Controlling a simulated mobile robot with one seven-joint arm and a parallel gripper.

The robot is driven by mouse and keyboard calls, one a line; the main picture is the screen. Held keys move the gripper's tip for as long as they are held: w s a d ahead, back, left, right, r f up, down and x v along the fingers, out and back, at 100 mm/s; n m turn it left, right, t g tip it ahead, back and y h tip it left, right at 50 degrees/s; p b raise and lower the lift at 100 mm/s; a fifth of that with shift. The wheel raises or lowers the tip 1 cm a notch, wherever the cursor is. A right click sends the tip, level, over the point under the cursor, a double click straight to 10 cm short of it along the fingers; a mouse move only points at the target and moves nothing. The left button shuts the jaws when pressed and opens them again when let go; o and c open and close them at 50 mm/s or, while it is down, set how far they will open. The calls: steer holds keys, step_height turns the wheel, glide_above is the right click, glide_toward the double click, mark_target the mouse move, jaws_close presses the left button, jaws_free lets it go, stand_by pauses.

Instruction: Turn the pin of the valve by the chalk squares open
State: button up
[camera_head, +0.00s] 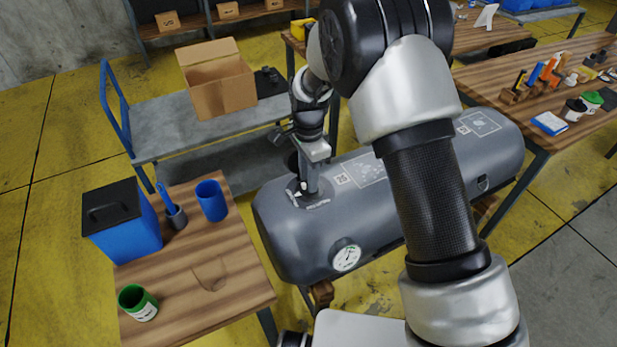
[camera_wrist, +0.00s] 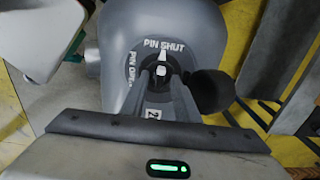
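The grey inflatable tube (camera_head: 290,240) lies in the middle of the head view. The valve (camera_head: 296,196) is near its left end, directly below my gripper (camera_head: 305,185). In the wrist view the valve's pin (camera_wrist: 162,60) has a white pointer towards the words PIN SHUT; PIN OPEN is lettered to its left. My gripper (camera_wrist: 161,75) reaches to the pin with its two dark fingers close together at it. Whether they touch or grip it cannot be made out.
A round gauge (camera_head: 346,256) sits on the tube's front side. A wooden table (camera_head: 235,285) at left bears a blue box (camera_head: 125,235), a blue cup (camera_head: 211,200) and a green can (camera_head: 138,302). A grey cart (camera_head: 165,125) with a cardboard box (camera_head: 225,85) stands behind.

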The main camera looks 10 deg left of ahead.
steer(key=shift+f, duration=0.3)
jaws_close()
